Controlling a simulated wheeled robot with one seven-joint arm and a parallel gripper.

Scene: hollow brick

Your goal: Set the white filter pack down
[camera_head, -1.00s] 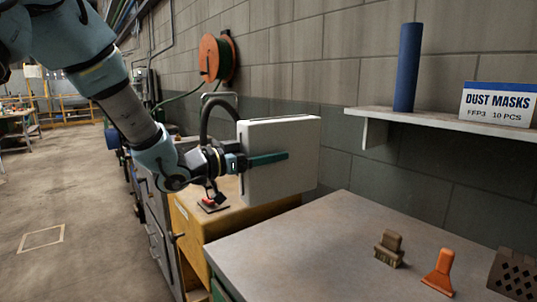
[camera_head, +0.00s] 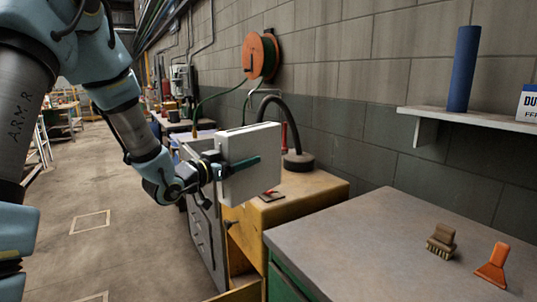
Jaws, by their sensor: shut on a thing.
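The white filter pack (camera_head: 237,180) is a flat white box held upright in the air, in the middle of the head view. My gripper (camera_head: 238,167) is shut on it, with a dark green finger lying across its near face. The other finger is hidden behind the pack. The pack is in front of a yellow wooden cabinet (camera_head: 305,199) and hides part of its top. I cannot tell whether the pack touches the cabinet.
A grey-topped bench (camera_head: 365,235) at the right holds a brush (camera_head: 441,240) and an orange scraper (camera_head: 493,266); its near left part is clear. A shelf (camera_head: 470,118) hangs above.

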